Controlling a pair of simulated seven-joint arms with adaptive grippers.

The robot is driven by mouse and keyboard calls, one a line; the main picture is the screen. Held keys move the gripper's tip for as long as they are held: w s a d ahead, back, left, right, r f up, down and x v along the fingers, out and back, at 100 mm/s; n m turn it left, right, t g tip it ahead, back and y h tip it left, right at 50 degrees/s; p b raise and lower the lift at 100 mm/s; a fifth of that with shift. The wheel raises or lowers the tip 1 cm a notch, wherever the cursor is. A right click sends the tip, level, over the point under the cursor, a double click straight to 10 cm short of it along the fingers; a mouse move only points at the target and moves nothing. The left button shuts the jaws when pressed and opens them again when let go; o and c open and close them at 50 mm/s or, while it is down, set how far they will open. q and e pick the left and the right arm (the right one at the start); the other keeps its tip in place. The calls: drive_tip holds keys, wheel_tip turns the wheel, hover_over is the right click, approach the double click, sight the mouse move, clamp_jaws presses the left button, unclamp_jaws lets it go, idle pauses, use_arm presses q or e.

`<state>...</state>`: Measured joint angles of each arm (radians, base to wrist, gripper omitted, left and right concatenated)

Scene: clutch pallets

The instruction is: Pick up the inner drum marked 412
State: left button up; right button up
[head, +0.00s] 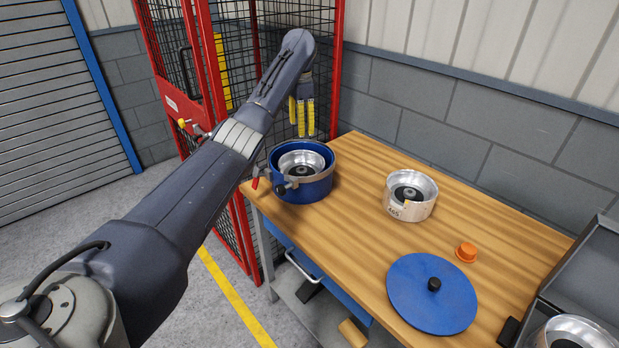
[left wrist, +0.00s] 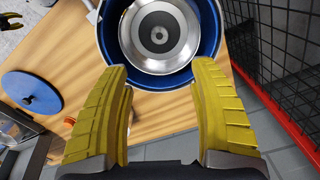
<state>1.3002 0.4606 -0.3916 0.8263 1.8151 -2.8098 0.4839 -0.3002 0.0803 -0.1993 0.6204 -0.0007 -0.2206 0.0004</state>
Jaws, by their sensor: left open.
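A silver inner drum (head: 301,160) sits inside a blue round housing (head: 306,188) at the table's far left corner; no number shows on it. Another silver drum (head: 411,195) stands on the table to the right, its label reading something like 465. I cannot see the mark 412 anywhere. My left gripper (head: 304,118) is open and empty, pointing down above and just behind the housing. In the left wrist view, its yellow fingers (left wrist: 164,75) are apart, with the seated drum (left wrist: 159,58) and housing rim (left wrist: 212,72) beyond the tips.
A blue lid (head: 425,295) with a black knob and an orange cap (head: 466,252) lie on the table. A grey case (head: 590,275) holds another silver drum (head: 575,335) at lower right. A red mesh cage (head: 230,200) stands close behind the housing.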

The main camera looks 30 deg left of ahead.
sight(302, 169)
use_arm(q)
wheel_tip(302, 169, down, 17)
drive_tip(key=shift+s, duration=0.1)
idle(0.8)
clamp_jaws()
drive_tip(key=shift+r, duration=0.2)
idle(0.5)
